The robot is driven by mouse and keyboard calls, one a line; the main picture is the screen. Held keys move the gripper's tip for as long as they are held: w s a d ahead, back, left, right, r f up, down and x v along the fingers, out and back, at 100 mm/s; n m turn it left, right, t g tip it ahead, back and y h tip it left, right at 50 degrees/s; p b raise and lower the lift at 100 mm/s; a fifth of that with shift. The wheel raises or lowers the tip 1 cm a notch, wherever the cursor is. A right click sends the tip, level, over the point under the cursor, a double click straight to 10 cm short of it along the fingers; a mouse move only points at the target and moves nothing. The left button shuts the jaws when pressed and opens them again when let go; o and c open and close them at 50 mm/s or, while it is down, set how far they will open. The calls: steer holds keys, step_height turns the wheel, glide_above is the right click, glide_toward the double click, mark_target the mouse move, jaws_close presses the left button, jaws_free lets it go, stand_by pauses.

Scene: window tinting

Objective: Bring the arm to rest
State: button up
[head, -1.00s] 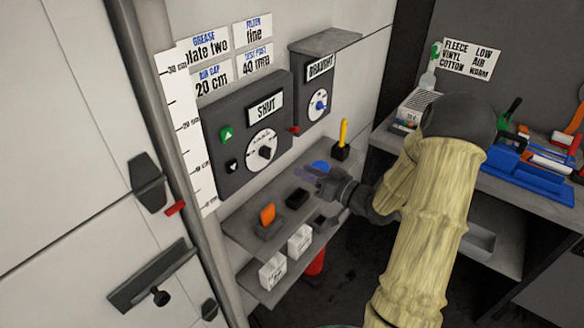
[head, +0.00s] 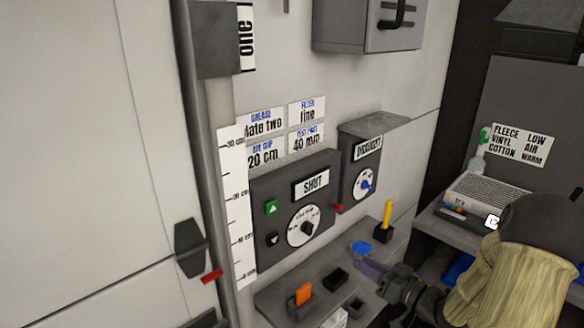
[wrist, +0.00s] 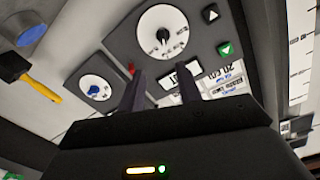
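My gripper (head: 366,268) is above the shelf, beside the blue round disc (head: 361,247) in the head view. In the wrist view my gripper (wrist: 160,72) has its two dark fingers apart with nothing between them, facing the control panel. My arm comes in from the lower right of the head view, and its lower part is cut off by the frame.
The shelf (head: 275,295) carries an orange piece (head: 303,294), a dark block (head: 336,277) and a yellow-handled tool (head: 387,215). A bench (head: 440,230) stands at the right.

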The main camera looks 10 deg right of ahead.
steer(key=s+a+m+g+h, duration=0.1)
steer(key=s+a+g+h, duration=0.4)
steer(key=s+g, duration=0.1)
steer(key=s+a+f+m+g+h+p, duration=0.1)
steer(key=s+a+g+h, duration=0.4)
steer(key=s, duration=0.4)
steer(key=shift+s+a+f+m+g, duration=0.25)
steer(key=shift+a+m+g, duration=0.05)
steer(key=shift+g, duration=0.2)
steer(key=shift+w+a, duration=0.1)
